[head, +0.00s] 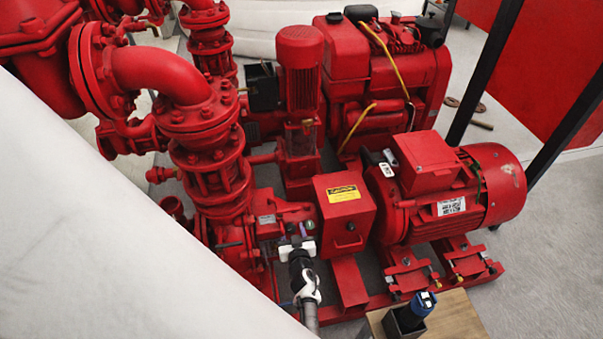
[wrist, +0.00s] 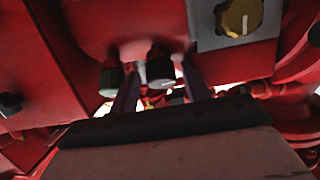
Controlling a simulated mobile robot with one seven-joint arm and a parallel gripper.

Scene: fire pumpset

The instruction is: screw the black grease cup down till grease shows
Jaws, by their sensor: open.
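In the wrist view a black cup with a pale end face (wrist: 159,68) hangs under the red pump casing. It looks like the black grease cup. My gripper (wrist: 161,80) is open, with one finger on each side of this cup; I cannot tell whether either finger touches it. A second dark cup with a pale end (wrist: 112,78) is just left of the left finger. In the head view my gripper (head: 296,243) is at the front of the red pump, and the cups cannot be made out clearly. I see no grease that I can be sure of.
A brass knob (wrist: 238,17) on a grey plate is at the upper right in the wrist view. The red guard box (head: 345,213) with a yellow label and the red motor (head: 455,185) stand to the right. A wooden top (head: 452,318) bears a black-and-blue object (head: 420,305) in a dark holder.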

